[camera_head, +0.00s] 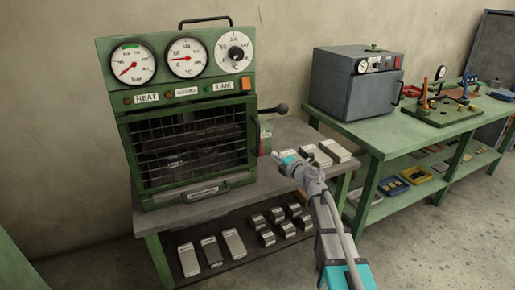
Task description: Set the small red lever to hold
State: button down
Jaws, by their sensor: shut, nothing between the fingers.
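The green machine (190,193) with gauges and a wire-mesh door stands on the bench at the left. A small orange-red part (258,131), which may be the small red lever, shows at the right edge of its front. It is too small to tell its setting, and no "hold" mark is legible. A dark lever with a round knob (281,108) sticks out above it to the right. My gripper (276,156) is shut and empty, in front of the machine's right side, below and right of the orange-red part in the picture. It appears apart from the machine.
Metal blocks (334,150) lie on the bench behind my gripper, and several more lie on the shelf below. A grey oven (345,85) stands on a green table (375,135) at the right. An orange square (246,83) sits on the machine's panel. Open floor lies at the lower right.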

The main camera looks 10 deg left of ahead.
jog(key=shift+s+a+f+n+g, duration=0.15)
jog(key=shift+a+n+g, duration=0.15)
jog(key=shift+a, duration=0.05)
jog(key=shift+x, duration=5.05)
jog(key=shift+a, duration=0.2)
